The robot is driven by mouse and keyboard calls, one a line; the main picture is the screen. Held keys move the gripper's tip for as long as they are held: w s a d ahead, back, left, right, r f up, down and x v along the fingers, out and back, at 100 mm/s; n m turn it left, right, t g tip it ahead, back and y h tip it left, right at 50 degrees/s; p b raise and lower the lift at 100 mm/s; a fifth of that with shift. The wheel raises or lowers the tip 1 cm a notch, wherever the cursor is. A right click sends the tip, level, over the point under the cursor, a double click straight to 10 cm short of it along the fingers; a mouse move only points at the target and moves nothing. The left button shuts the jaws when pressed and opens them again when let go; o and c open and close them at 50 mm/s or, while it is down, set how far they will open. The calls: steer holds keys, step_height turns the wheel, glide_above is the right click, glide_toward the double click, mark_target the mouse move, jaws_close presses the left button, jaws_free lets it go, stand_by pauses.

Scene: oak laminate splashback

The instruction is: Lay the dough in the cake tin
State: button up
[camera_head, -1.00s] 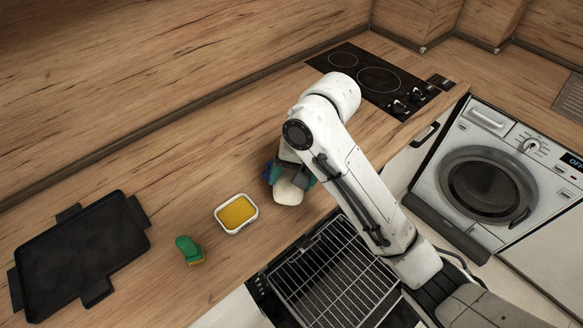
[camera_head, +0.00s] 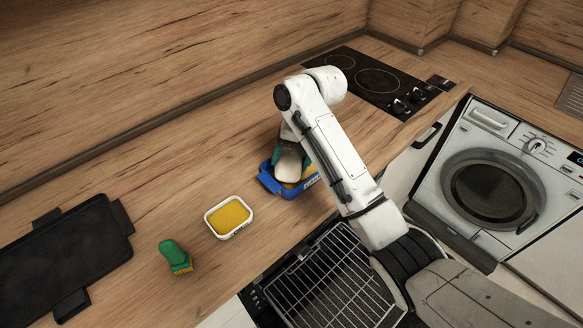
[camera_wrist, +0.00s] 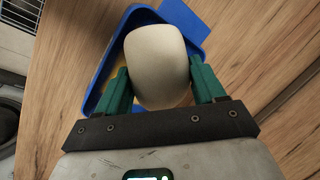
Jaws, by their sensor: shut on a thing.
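The dough (camera_head: 288,167) is a smooth cream-white rounded lump. My gripper (camera_wrist: 163,84) is shut on it, with one green finger on each side, in the wrist view. The cake tin looks to be the blue rectangular tin (camera_head: 269,184) on the worktop, with a yellow-orange inside. The dough is over this tin and covers much of its opening, also in the wrist view (camera_wrist: 158,60). I cannot tell whether the dough touches the bottom of the tin. My arm hides part of the tin in the head view.
A white dish (camera_head: 229,216) with yellow contents stands left of the tin. A green brush (camera_head: 175,257) lies farther left, then a black tray (camera_head: 70,265). A black hob (camera_head: 375,80) is behind. An oven rack (camera_head: 330,280) is in front, below the worktop edge.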

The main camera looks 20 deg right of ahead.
mark_target(291, 167)
steer(key=shift+w+d+f, duration=0.2)
steer(key=shift+w+f, duration=0.2)
steer(key=shift+f, duration=0.05)
steer(key=shift+f+p, duration=0.4)
steer(key=shift+f, duration=1.1)
steer(key=shift+s+f, duration=0.1)
steer(key=o, duration=0.9)
steer(key=shift+p+v, duration=0.55)
steer(key=shift+v, duration=5.6)
